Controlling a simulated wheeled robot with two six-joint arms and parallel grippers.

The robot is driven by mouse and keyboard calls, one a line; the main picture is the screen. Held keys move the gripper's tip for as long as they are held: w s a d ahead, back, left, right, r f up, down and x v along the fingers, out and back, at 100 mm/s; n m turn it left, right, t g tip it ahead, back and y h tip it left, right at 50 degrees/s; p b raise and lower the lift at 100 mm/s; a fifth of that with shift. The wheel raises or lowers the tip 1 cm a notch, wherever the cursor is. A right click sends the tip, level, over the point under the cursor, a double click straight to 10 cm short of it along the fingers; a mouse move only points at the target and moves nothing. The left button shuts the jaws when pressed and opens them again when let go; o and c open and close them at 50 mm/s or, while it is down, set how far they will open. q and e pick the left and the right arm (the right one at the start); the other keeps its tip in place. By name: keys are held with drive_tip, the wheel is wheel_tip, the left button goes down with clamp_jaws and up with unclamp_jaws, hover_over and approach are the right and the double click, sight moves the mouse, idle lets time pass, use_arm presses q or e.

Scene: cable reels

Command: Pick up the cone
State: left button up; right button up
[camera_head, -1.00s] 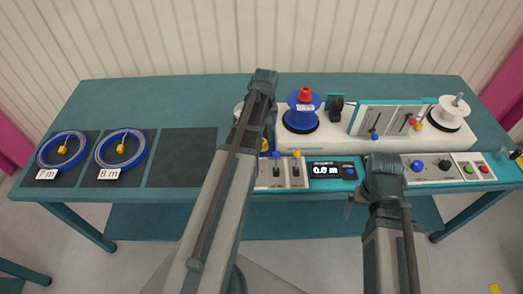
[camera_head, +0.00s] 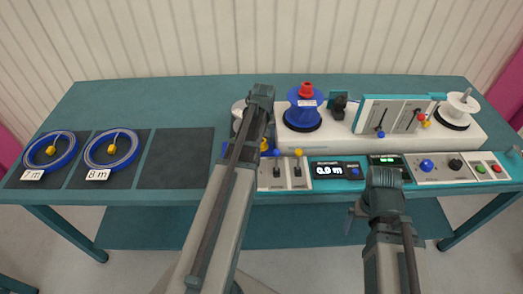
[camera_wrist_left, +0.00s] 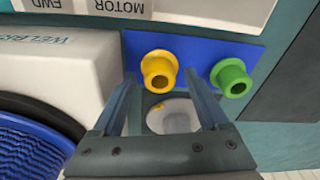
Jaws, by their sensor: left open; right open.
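In the left wrist view, a yellow cone (camera_wrist_left: 158,72) with a hollow flanged top stands on a blue plate (camera_wrist_left: 195,50). A green cone (camera_wrist_left: 232,77) stands to its right on the same plate. My left gripper (camera_wrist_left: 163,88) is open, its two fingers pointing toward the yellow cone, with nothing held. I cannot tell whether they flank the cone. In the head view, part of the yellow cone (camera_head: 264,145) shows beside my left arm, which hides much of the plate. A red cone (camera_head: 307,89) sits on top of the blue reel. My right gripper (camera_head: 385,178) is open near the front control panels.
The blue reel (camera_head: 303,112) stands on a white machine base (camera_head: 350,138). A white spool (camera_head: 456,110) is at the right. Two blue cable coils (camera_head: 112,150) lie on dark pads at the left, beside an empty pad (camera_head: 178,160). The left rear tabletop is clear.

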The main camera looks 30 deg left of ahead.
use_arm(q)
drive_tip(key=shift+f, duration=0.55)
drive_tip(key=shift+r, duration=0.1)
use_arm(e)
drive_tip(key=shift+f, duration=0.5)
use_arm(q)
drive_tip(key=c, duration=1.1)
drive_tip(key=shift+c, duration=0.2)
use_arm(e)
drive_tip(key=shift+r, duration=0.1)
use_arm(q)
wheel_tip(320, 180, up, 10)
drive_tip(key=p, duration=1)
use_arm(e)
wheel_tip(320, 180, up, 10)
